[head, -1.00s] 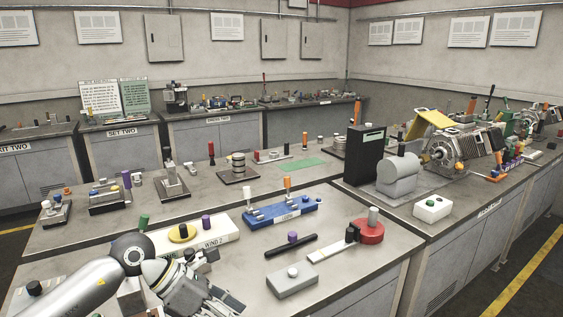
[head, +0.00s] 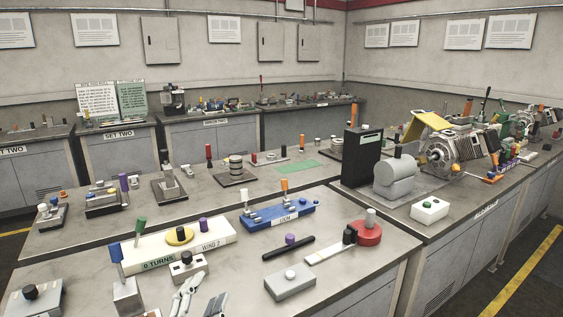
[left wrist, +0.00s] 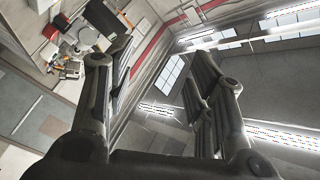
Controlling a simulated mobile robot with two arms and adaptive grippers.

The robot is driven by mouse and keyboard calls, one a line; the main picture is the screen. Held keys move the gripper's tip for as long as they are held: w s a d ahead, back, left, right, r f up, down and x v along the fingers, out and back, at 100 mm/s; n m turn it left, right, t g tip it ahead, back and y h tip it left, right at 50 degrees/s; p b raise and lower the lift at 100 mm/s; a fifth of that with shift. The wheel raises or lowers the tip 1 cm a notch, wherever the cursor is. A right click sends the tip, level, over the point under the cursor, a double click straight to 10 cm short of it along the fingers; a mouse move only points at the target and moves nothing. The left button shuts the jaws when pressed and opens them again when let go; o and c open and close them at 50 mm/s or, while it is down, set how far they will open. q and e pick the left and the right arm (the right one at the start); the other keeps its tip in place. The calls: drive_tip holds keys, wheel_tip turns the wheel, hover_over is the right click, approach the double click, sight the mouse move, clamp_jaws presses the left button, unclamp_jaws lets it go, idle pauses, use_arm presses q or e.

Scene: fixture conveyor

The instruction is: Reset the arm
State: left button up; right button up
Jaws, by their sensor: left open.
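My left gripper (head: 200,302) shows only as grey fingertips at the bottom edge of the head view, in front of a small grey box with a black knob (head: 187,265). In the left wrist view the left gripper (left wrist: 160,65) has its two fingers wide apart with nothing between them. That view is tilted and looks past the fingers to the ceiling lights (left wrist: 175,110) and walls. The rest of the left arm is out of the head view. My right gripper is not in view.
The near bench (head: 350,292) holds a white block with a yellow disc (head: 180,236), a blue fixture (head: 280,214), a red disc (head: 367,234), a grey box (head: 290,282) and a blue-handled post (head: 127,290). A grey motor-like machine (head: 455,152) stands at right.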

use_arm(q)
drive_tip(key=s+a+f+n+g+y, duration=0.3)
drive_tip(key=s+a+f+n+g, duration=0.15)
drive_tip(key=f, duration=0.55)
drive_tip(key=s+f+n+g, duration=0.3)
drive_tip(key=s+f+g, duration=0.3)
drive_tip(key=s, duration=0.5)
drive_tip(key=s+f+n+g, duration=0.35)
drive_tip(key=s+f, duration=0.45)
drive_tip(key=s, duration=0.3)
wheel_tip(320, 180, down, 28)
drive_tip(key=s+m+g, duration=0.1)
drive_tip(key=s+g, duration=0.1)
drive_tip(key=s, duration=0.1)
drive_tip(key=s+a+f+g, duration=0.1)
drive_tip(key=s+a+f, duration=0.2)
drive_tip(key=s+f, duration=1.1)
drive_tip(key=shift+s+a+f+g, duration=0.2)
drive_tip(key=shift+s+a+g, duration=0.15)
drive_tip(key=shift+s, duration=0.5)
